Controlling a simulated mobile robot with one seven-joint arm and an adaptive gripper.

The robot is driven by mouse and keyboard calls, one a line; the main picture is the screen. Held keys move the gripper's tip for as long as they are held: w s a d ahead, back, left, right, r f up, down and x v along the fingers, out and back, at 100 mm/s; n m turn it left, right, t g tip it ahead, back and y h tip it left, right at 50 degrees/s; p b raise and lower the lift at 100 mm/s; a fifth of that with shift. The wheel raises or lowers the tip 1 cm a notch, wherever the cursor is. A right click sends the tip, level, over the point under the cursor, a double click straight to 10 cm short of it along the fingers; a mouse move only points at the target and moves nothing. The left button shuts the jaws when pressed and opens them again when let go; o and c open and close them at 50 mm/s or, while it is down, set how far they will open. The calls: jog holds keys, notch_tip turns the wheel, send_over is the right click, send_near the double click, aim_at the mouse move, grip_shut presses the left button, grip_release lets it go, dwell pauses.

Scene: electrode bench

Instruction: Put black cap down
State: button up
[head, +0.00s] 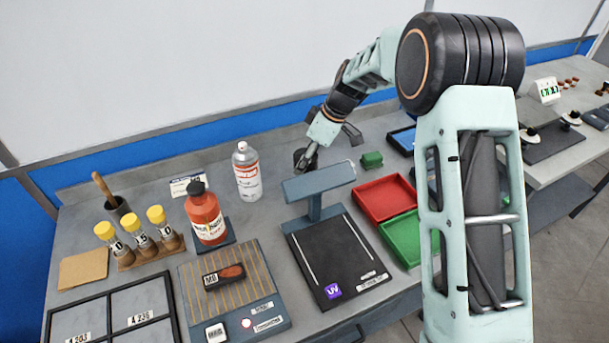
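My gripper (307,162) is at the back of the bench, right of the spray can, with its fingers pointing down. A dark, short cylindrical thing (299,155) shows right at its fingertips and may be the black cap. I cannot tell whether the fingers hold it or are only in front of it, nor whether it touches the bench. The white and red spray can (247,172) stands upright with a pale grey top. The red bottle (205,215) stands upright with a dark top (196,188) on it.
A grey stand with a black base (335,262) is in front of my gripper. Red (383,198) and green (400,238) trays lie to its right, with a small green block (371,160) behind. Yellow-capped vials (140,240) stand left. Bare bench shows around the spray can.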

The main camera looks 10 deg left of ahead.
aim_at(315, 158)
jog(key=shift+f, duration=2.6)
jog(key=shift+f, duration=0.1)
jog(key=shift+f, duration=0.15)
jog(key=o, duration=0.7)
jog(key=shift+o, duration=0.2)
jog(key=shift+r, duration=0.25)
jog(key=shift+r, duration=0.3)
jog(key=v, duration=1.1)
jog(key=shift+d+r, duration=0.15)
jog(key=shift+d, duration=0.05)
jog(key=shift+s, duration=0.1)
